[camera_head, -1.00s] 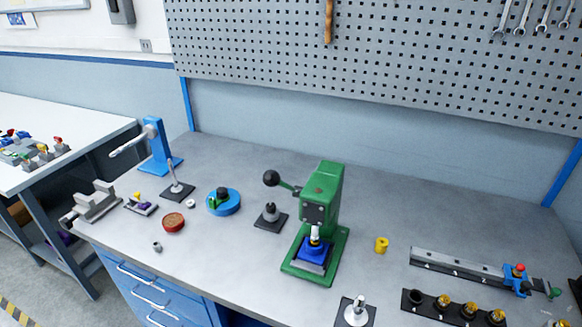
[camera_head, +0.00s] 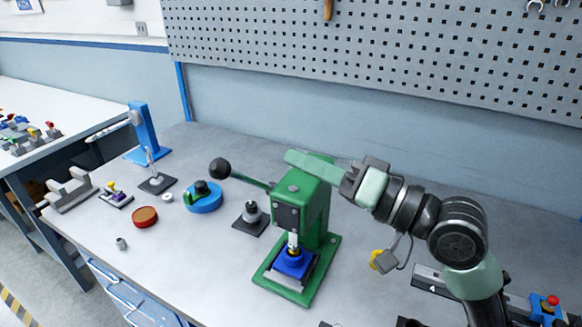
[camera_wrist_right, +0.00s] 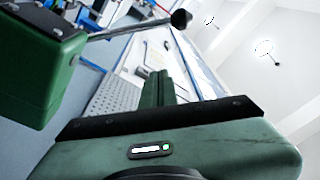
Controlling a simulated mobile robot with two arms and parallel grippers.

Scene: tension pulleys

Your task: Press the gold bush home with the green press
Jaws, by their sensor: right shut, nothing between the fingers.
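The green press (camera_head: 303,205) stands mid-bench. Its lever reaches left to a black knob (camera_head: 220,168), level with or above the head. A blue block (camera_head: 294,263) sits on its base under the pale ram. My right gripper (camera_head: 292,158) is shut and empty, reaching in from the right behind the press head top. In the right wrist view, the shut fingers (camera_wrist_right: 157,88) point past the press head (camera_wrist_right: 40,65) towards the lever knob (camera_wrist_right: 181,18). My left gripper is not seen.
Left of the press are a grey post on a dark plate (camera_head: 250,217), a blue round fixture (camera_head: 204,197), a red dish (camera_head: 145,217) and a blue stand (camera_head: 146,135). A rail fixture (camera_head: 430,278) lies at right, partly behind my arm. The front left bench is mostly clear.

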